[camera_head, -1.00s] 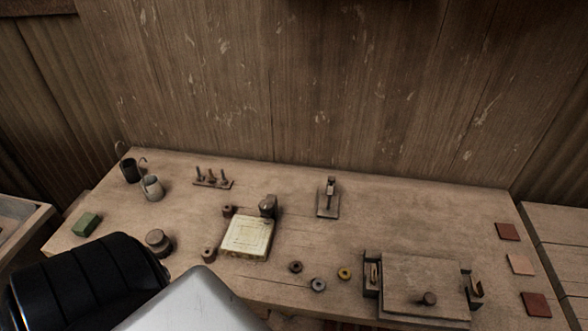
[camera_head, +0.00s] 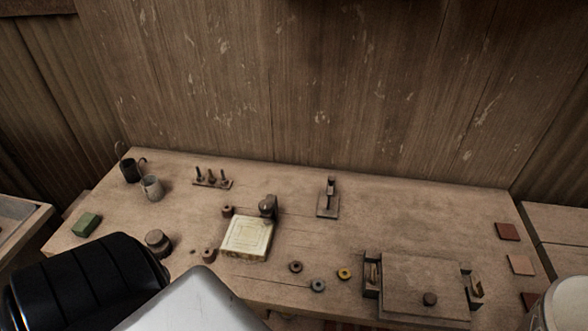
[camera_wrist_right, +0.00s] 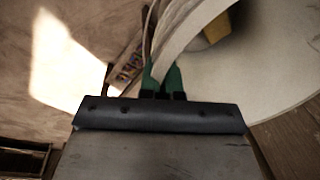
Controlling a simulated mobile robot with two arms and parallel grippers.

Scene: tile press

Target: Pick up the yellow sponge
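A yellow piece (camera_wrist_right: 216,28), probably the sponge, shows in the right wrist view inside a large pale round container (camera_wrist_right: 262,75). It is partly hidden behind the container's near rim, and its full shape cannot be seen. My right gripper (camera_wrist_right: 163,80) has green fingertips on either side of that pale rim and appears closed on it. A pale rounded thing (camera_head: 568,306), probably the same container, shows at the lower right of the head view. My left gripper is out of view; only my left arm shows. No yellow sponge is visible on the workbench.
The workbench (camera_head: 310,235) carries a cream tile (camera_head: 248,236), a green block (camera_head: 87,225), two cups (camera_head: 152,188), small rings (camera_head: 344,274) and a wooden press (camera_head: 415,283). Reddish tiles (camera_head: 507,231) lie along its right end. The bench's back right is clear.

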